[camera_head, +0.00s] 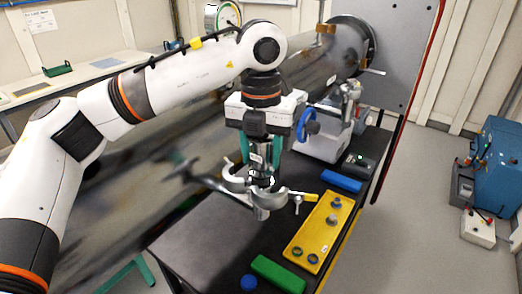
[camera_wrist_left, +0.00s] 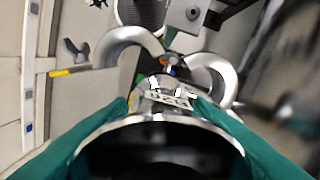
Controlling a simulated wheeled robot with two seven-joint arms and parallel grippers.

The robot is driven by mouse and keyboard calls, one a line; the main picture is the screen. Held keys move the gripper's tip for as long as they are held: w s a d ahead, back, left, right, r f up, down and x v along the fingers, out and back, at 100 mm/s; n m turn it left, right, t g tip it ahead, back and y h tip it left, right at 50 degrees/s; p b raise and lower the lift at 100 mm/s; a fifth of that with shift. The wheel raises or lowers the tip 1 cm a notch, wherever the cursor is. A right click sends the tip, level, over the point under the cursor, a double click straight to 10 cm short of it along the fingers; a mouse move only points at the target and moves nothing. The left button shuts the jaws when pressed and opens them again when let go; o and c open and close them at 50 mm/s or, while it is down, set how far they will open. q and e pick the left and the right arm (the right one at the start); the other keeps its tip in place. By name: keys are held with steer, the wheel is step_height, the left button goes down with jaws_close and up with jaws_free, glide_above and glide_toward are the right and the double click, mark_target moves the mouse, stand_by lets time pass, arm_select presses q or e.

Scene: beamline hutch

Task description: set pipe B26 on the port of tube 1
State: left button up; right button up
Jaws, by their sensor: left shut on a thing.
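My left gripper (camera_head: 262,152) has teal fingers, which also show in the left wrist view (camera_wrist_left: 160,125). It is shut on pipe B26, a short metal pipe (camera_head: 255,158) whose label shows upside down in the left wrist view (camera_wrist_left: 168,98). The pipe is roughly upright in the head view. Just below the fingers, a silvery open clamp (camera_head: 236,184) spreads to both sides of the pipe; its curved halves show in the left wrist view (camera_wrist_left: 127,42). A metal stub (camera_head: 262,213) is under the clamp. The port itself is mostly hidden, and I cannot tell whether the pipe touches it.
A dark table (camera_head: 205,235) carries a yellow tray (camera_head: 301,242) with small parts, a green block (camera_head: 278,273), a blue block (camera_head: 342,184) and a blue cap (camera_head: 249,282). A large grey tube (camera_head: 130,190) runs behind. A blue handwheel (camera_head: 307,124) stands close right of the gripper.

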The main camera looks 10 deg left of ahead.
arm_select(q)
steer(key=shift+f+b, duration=0.6)
steer(key=shift+b, duration=0.05)
stand_by(1.4)
steer(key=o, duration=1.2)
steer(key=shift+c, duration=0.2)
